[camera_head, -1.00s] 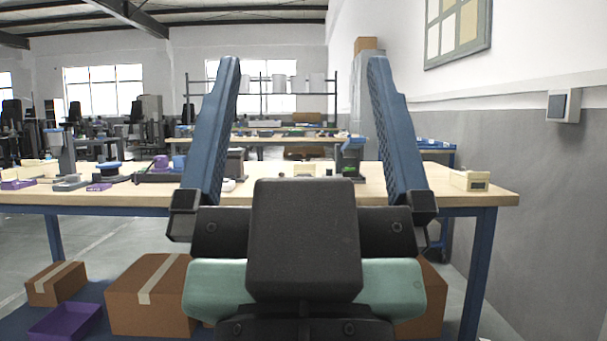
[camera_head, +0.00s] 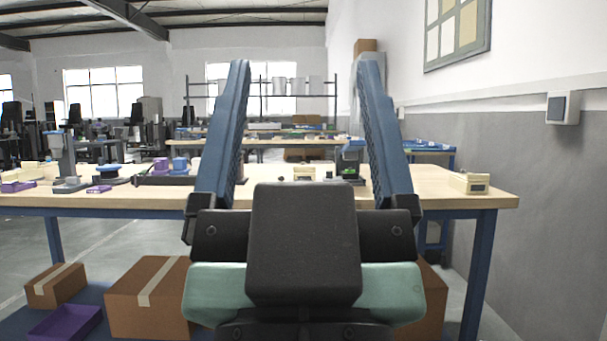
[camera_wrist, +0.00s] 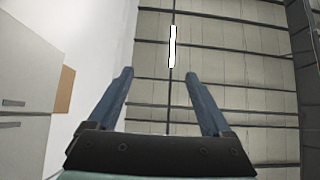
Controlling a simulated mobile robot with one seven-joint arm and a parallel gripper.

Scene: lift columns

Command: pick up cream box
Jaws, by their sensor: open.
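A small cream box (camera_head: 469,183) with a dark panel on its front sits near the right end of the wooden workbench (camera_head: 440,198). Another small cream item (camera_head: 304,174) stands on the bench farther left, seen between my fingers. I cannot tell which one the task means. My gripper (camera_head: 304,64) is raised in front of the bench, with its two blue fingers pointing up, apart and empty. In the wrist view, my gripper (camera_wrist: 158,74) is open against the ceiling, and no cream box shows there.
Purple and blue parts (camera_head: 170,165) and a grey stand (camera_head: 67,160) are on the bench's left side. Cardboard boxes (camera_head: 150,300) and a purple tray (camera_head: 65,322) lie below it. A wall (camera_head: 550,230) stands at the right. The bench's right part is mostly clear.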

